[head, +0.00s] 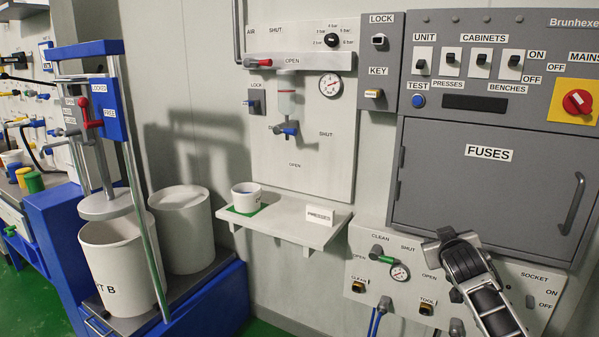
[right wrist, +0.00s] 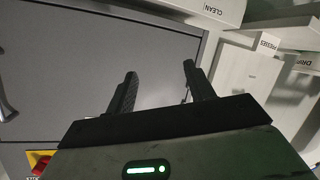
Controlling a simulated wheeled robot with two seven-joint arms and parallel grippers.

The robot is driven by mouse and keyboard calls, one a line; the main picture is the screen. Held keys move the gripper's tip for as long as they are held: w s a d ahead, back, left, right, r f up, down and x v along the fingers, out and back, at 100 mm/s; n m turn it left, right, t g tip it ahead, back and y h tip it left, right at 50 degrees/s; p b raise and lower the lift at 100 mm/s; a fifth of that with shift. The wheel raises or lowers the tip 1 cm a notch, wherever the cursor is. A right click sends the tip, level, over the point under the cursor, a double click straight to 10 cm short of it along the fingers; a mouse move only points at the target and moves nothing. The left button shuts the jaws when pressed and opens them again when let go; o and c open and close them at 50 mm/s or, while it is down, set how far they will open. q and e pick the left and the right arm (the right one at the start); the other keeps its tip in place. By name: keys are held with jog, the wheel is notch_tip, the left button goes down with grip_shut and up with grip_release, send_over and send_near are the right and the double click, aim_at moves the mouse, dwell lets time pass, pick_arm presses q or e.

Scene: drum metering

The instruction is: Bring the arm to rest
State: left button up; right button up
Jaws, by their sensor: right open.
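My right arm (head: 478,285) comes in at the lower right of the head view, in front of the lower wall panel and the corner of the fuse cabinet. I cannot make out its fingertips there. In the right wrist view my right gripper (right wrist: 160,82) is open, its two dark fingers apart with nothing between them. The grey cabinet door (right wrist: 90,65) fills the left of that view behind the fingers. My left gripper is in neither view.
The grey fuse cabinet (head: 440,185) has a red mains switch (head: 577,102) above it. A small shelf (head: 285,228) holds a white cup (head: 246,196). A blue press (head: 60,230) with a white drum (head: 120,265) stands left. Hoses hang below the lower panel (head: 365,265).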

jog(key=w+a+r+n+t+y, duration=0.2)
jog(key=a+r+t+y, duration=0.1)
jog(key=a+r, duration=0.1)
jog(key=s+a+f+n+g+y, duration=0.1)
jog(key=s+a+f+y, duration=0.1)
jog(key=s+a+f, duration=0.55)
jog(key=s+a+f+g+y, duration=0.2)
jog(key=s+a+f, duration=0.2)
jog(key=s+f, duration=0.55)
jog(key=s+a+f+g, duration=0.1)
jog(key=s+a+f, duration=0.1)
jog(key=s, duration=0.5)
jog(key=s+a+f+g+y, duration=0.1)
jog(key=s+a+f, duration=0.2)
jog(key=s, duration=0.4)
jog(key=s+a+f, duration=0.2)
jog(key=s+a, duration=0.2)
jog(key=s, duration=0.3)
jog(key=shift+f+m+g+y, duration=0.15)
jog(key=shift+m+g+y, duration=0.15)
jog(key=shift+m+g, duration=0.1)
